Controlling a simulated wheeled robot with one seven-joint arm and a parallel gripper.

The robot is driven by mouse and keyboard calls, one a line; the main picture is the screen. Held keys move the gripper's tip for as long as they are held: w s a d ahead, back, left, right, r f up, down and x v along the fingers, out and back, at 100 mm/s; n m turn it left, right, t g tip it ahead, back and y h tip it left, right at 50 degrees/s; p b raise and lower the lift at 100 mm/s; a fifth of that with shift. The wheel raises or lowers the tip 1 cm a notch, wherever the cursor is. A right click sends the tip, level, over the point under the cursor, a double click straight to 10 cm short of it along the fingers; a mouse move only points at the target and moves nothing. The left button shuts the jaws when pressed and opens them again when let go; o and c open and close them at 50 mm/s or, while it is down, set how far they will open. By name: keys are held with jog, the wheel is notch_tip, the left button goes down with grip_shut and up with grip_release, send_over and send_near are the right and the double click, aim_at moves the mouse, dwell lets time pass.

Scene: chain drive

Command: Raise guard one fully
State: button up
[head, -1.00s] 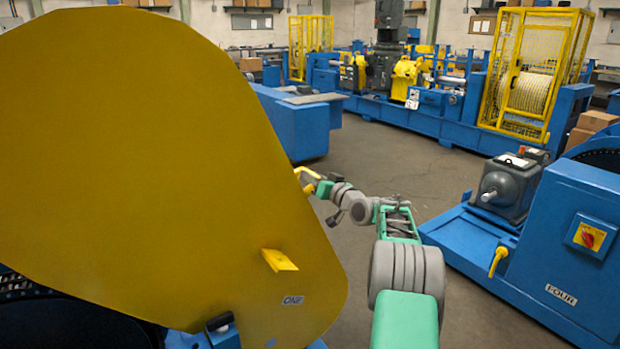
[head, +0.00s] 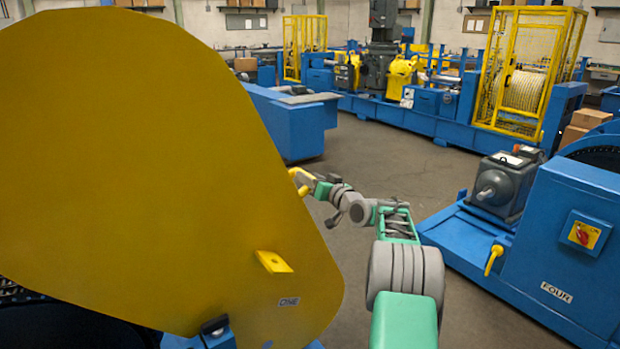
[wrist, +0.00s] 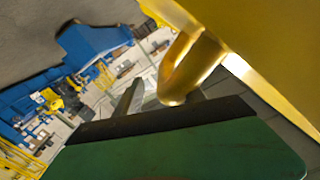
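In the wrist view the handle (wrist: 188,68) is a rounded yellow loop coming down from the guard (wrist: 280,35). My gripper's grey fingers (wrist: 162,97) stand apart there, with the loop's end between them and a gap on the left. Contact is not clear.
A blue machine labelled FOUR (head: 580,240) with a grey motor (head: 503,185) stands at the right. A blue bench (head: 290,122) is behind the guard. A machine line with a yellow cage (head: 530,75) runs along the back. The floor (head: 400,165) between is clear.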

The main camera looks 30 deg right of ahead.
jog(key=s+d, duration=0.1)
jog(key=s, duration=0.6)
jog(key=shift+s, duration=0.2)
